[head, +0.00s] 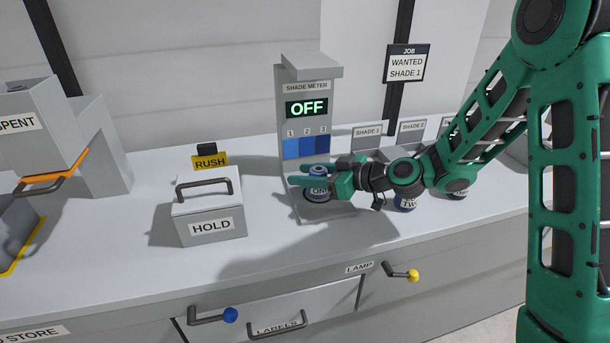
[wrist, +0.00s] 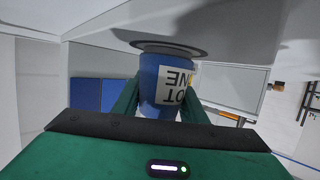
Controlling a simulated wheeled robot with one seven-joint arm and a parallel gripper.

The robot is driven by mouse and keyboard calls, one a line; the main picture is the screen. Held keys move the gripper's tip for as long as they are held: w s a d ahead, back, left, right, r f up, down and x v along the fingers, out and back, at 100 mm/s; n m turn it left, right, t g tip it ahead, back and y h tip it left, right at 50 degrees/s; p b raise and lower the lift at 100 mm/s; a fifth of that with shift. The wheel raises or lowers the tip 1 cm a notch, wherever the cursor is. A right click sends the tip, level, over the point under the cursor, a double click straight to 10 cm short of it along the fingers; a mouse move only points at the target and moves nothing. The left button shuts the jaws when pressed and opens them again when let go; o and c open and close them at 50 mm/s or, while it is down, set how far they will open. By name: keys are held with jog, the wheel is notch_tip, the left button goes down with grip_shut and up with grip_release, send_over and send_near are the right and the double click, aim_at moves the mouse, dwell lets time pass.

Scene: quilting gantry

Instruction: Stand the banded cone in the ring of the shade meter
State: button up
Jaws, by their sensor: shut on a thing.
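My gripper (head: 308,178) is shut on a blue cone (head: 318,193), which it holds upright just in front of the shade meter (head: 291,110). The wrist view shows the cone (wrist: 163,85) between both fingers, its white label reading "LOT ONE" upside down. A small yellow mark shows by the label; I cannot tell if it is a band. The ring (wrist: 170,49) shows as a dark disc at the cone's base. I cannot tell whether the cone rests in it or hovers slightly above. The meter's display reads OFF, over blue swatches 1, 2 and 3.
More labelled cones (head: 407,204) stand right of my gripper, before the shade signs (head: 367,137). A HOLD box (head: 209,208) and RUSH sign (head: 210,160) stand left. A job sign (head: 407,64) says wanted shade 1. The LAMP lever (head: 400,272) has a yellow knob.

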aim_at(327, 175)
jog(key=o, duration=1.1)
jog(key=v, duration=1.2)
